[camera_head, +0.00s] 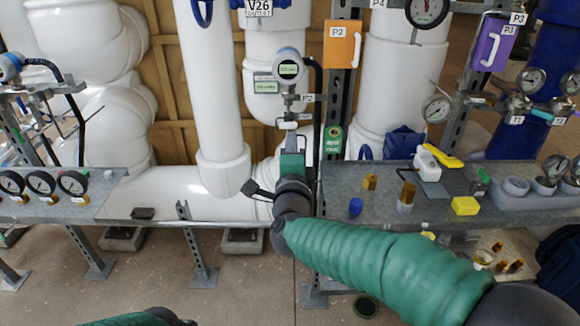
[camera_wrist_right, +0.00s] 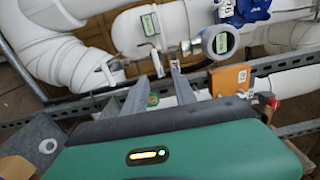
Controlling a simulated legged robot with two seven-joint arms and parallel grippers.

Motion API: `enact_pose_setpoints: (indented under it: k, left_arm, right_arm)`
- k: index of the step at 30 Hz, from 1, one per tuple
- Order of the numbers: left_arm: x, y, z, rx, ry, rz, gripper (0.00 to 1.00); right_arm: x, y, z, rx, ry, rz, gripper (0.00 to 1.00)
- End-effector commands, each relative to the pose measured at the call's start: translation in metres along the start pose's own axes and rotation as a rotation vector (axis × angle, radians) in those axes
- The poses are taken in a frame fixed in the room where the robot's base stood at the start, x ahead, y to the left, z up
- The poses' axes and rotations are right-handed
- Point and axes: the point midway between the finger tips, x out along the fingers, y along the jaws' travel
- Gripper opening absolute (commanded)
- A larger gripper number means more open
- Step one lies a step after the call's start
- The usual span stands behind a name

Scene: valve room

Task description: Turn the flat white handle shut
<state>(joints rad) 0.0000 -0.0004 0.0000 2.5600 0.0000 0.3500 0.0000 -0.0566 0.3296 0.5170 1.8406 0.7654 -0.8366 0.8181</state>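The small flat white handle (camera_head: 288,125) appears to sit on the thin vertical pipe below the round digital gauge (camera_head: 288,70). It is small, and its exact angle is hard to tell. My right gripper (camera_head: 291,140) is just below it, pointing up and away from me. In the right wrist view the two grey fingers of the gripper (camera_wrist_right: 159,76) stand apart, with a small white fitting (camera_wrist_right: 157,64) beyond the gap between their tips. I cannot tell whether a finger touches the handle. Only a bit of my left arm shows at the bottom edge of the head view.
An orange P2 box (camera_head: 342,44) hangs right of the gauge on a metal post. A grey shelf (camera_head: 335,205) holds bottles and yellow and blue pieces. Dial gauges (camera_head: 41,183) stand at the left. Large white pipes (camera_head: 205,80) fill the back.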

Motion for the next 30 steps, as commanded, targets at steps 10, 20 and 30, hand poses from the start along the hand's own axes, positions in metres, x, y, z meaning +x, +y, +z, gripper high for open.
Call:
enact_pose_setpoints:
  k: [10, 20, 30]
  left_arm:
    - [-0.004, 0.000, -0.001, 0.000, 0.000, 0.000, 0.36]
    - [-0.004, 0.000, -0.001, 0.000, 0.000, 0.000, 0.36]
    - [-0.004, 0.000, -0.001, 0.000, 0.000, 0.000, 0.36]
  right_arm:
    - [-0.075, -0.005, 0.003, 0.000, -0.007, -0.005, 0.33]
    - [-0.080, -0.004, 0.003, 0.000, -0.008, -0.005, 0.33]
    - [-0.115, 0.156, -0.058, -0.747, -0.351, 0.433, 0.33]
